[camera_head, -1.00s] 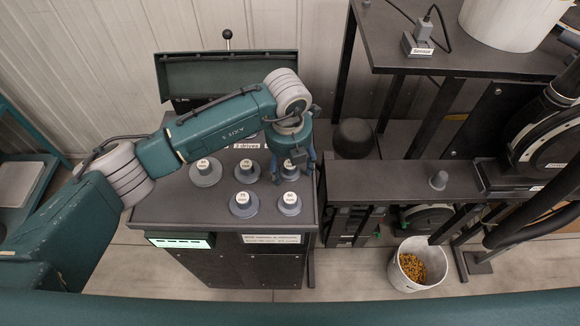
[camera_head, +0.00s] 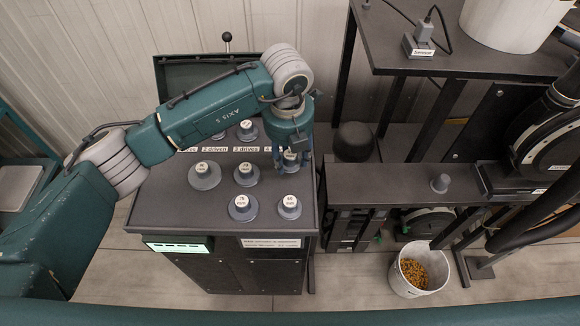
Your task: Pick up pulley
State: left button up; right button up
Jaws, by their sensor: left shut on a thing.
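Several grey stepped pulleys with white labels stand on the dark top of a cabinet (camera_head: 165,218). Two are in the front row, a left pulley (camera_head: 242,208) and a right pulley (camera_head: 289,208). Behind them are a wide pulley (camera_head: 204,176) and a middle pulley (camera_head: 246,175). My left gripper (camera_head: 288,158) points down at the right side of the cabinet top, its fingers shut on another pulley (camera_head: 291,157). The fingers partly hide this pulley. I cannot tell whether it is clear of the surface. My right gripper is out of view.
More pulleys stand farther back, one (camera_head: 247,130) beside my forearm. An open green lid (camera_head: 185,70) rises behind the cabinet. A dark bench (camera_head: 385,180) with a small grey peg (camera_head: 440,183) stands to the right. A white bucket of yellow grain (camera_head: 405,285) sits on the floor.

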pick_arm(q)
notch_tip(320, 180, up, 14)
jog(key=b, duration=0.3)
notch_tip(320, 180, up, 6)
jog(key=f+p, duration=0.1)
jog(key=p, duration=0.1)
send_over(290, 155)
jog(key=shift+s+r, duration=0.1)
jog(key=shift+r, duration=0.15)
dwell(0.4)
